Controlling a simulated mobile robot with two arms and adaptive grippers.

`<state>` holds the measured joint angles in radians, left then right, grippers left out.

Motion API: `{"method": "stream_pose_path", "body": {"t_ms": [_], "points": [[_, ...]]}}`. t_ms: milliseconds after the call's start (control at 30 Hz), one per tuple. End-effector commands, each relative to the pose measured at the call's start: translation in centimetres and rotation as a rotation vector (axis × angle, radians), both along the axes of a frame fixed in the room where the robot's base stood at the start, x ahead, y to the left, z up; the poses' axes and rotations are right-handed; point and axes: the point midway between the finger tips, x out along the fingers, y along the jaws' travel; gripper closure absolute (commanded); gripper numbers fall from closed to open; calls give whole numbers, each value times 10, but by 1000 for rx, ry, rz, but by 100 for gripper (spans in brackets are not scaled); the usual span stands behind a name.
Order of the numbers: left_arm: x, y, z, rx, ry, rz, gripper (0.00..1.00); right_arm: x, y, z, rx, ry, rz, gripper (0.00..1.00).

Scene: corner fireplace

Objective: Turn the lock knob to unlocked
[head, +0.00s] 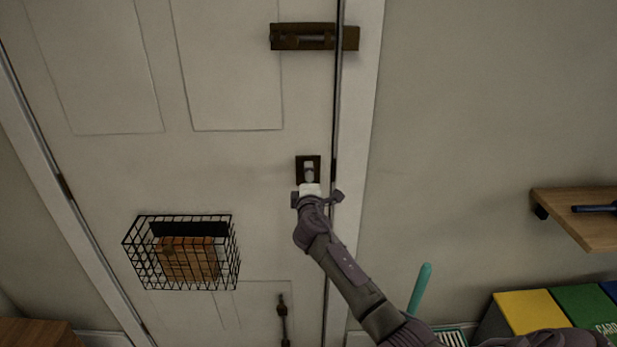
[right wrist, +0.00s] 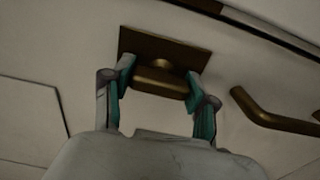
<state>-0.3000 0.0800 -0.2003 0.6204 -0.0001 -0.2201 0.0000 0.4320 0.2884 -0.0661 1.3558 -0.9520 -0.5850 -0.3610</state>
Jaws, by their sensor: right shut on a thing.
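The lock knob (right wrist: 160,82) is a brass-brown bar on a square dark plate (right wrist: 135,42) on the white door. In the head view the plate (head: 301,164) sits near the door's right edge. My right gripper (right wrist: 158,76) is shut on the knob, with one teal-padded finger at each end of the bar. In the head view my right gripper (head: 309,176) reaches up from below and covers most of the knob. In the wrist view the bar lies roughly along the plate's lower edge. My left gripper is not in view.
A brown slide bolt (head: 300,38) sits higher on the door (head: 230,200). A door handle (right wrist: 275,116) is close to my right finger in the wrist view. A black wire basket (head: 228,262) hangs at lower left. A wooden shelf (head: 575,205) and colored bins (head: 530,312) stand right.

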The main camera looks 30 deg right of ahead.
Motion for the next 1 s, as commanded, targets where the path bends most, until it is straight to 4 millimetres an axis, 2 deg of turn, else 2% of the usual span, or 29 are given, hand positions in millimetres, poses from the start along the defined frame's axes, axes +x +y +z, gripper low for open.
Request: {"method": "stream_pose_path", "body": {"t_ms": [567, 600, 733, 767, 1000], "points": [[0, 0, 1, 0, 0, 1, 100, 0, 0, -1, -34, 22, 0, 77], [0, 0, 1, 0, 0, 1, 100, 0, 0, -1, -34, 22, 0, 41], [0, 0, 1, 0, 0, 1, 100, 0, 0, -1, -33, 21, 0, 19], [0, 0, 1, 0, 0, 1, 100, 0, 0, -1, -33, 21, 0, 17], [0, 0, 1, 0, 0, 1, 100, 0, 0, 0, -32, 19, 0, 17]]}}
